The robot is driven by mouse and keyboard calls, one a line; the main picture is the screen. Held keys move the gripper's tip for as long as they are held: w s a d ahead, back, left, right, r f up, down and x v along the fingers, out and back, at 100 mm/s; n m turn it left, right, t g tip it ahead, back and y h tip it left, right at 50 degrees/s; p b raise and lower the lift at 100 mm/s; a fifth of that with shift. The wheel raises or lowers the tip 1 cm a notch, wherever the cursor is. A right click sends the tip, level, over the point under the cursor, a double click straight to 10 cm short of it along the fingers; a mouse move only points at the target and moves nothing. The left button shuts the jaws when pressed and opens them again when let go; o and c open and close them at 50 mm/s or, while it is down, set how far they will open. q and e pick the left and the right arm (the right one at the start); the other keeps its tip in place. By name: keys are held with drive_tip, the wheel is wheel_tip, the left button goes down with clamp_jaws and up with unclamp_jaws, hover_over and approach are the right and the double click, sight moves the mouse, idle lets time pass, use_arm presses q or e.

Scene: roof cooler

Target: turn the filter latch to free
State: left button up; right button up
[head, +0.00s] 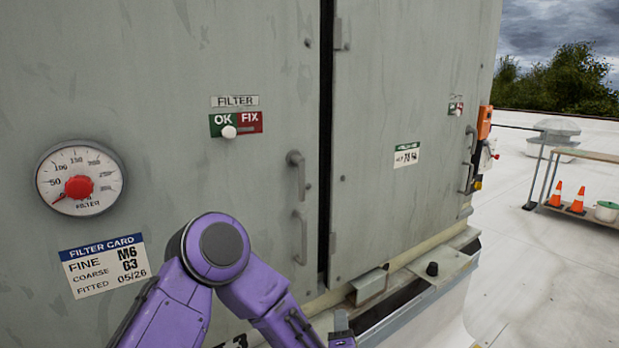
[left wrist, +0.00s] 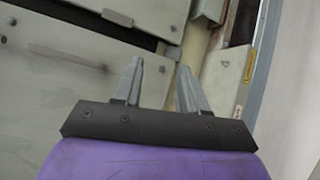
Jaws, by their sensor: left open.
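The grey cooler door carries two grey bar-shaped handles near its right edge, an upper one (head: 297,172) and a lower one (head: 300,236). Both look roughly upright; I cannot tell which is the filter latch. A FILTER label (head: 236,101) sits above an OK/FIX plate (head: 250,122), whose white knob (head: 229,132) is on the OK side. My left gripper (left wrist: 161,70) is open and empty in the left wrist view, near the cabinet face. In the head view only a bit of it shows at the bottom edge, below the handles. My right gripper is not in view.
A gauge (head: 80,178) and a filter card (head: 105,265) are on the door at left. A dark gap separates it from the right panel (head: 405,110). A ledge with a bracket (head: 368,284) juts out below. Cones (head: 577,200) stand on a rack shelf at right.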

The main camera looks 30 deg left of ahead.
use_arm(q)
wheel_tip(320, 180, up, 14)
drive_tip(key=w+a+n+y+p, duration=0.1)
drive_tip(key=w+a+n+y, duration=0.15)
drive_tip(key=n, duration=0.55)
drive_tip(key=n+g+y+p, duration=0.2)
drive_tip(key=n+g+y, duration=0.2)
drive_tip(key=n, duration=0.8)
approach(303, 186)
drive_tip(key=shift+n+g, duration=0.3)
drive_tip(key=p+x, duration=0.1)
drive_tip(key=x, duration=0.1)
drive_tip(key=p+x, duration=0.3)
drive_tip(key=x, duration=0.2)
drive_tip(key=shift+w+r, duration=0.15)
drive_tip(key=shift+r, duration=0.1)
drive_tip(key=shift+w+a+f+p, duration=0.1)
drive_tip(key=shift+w+a+p, duration=0.2)
drive_tip(key=shift+a+p, duration=0.15)
drive_tip(key=shift+w, duration=0.1)
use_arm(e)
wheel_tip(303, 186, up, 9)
use_arm(q)
clamp_jaws()
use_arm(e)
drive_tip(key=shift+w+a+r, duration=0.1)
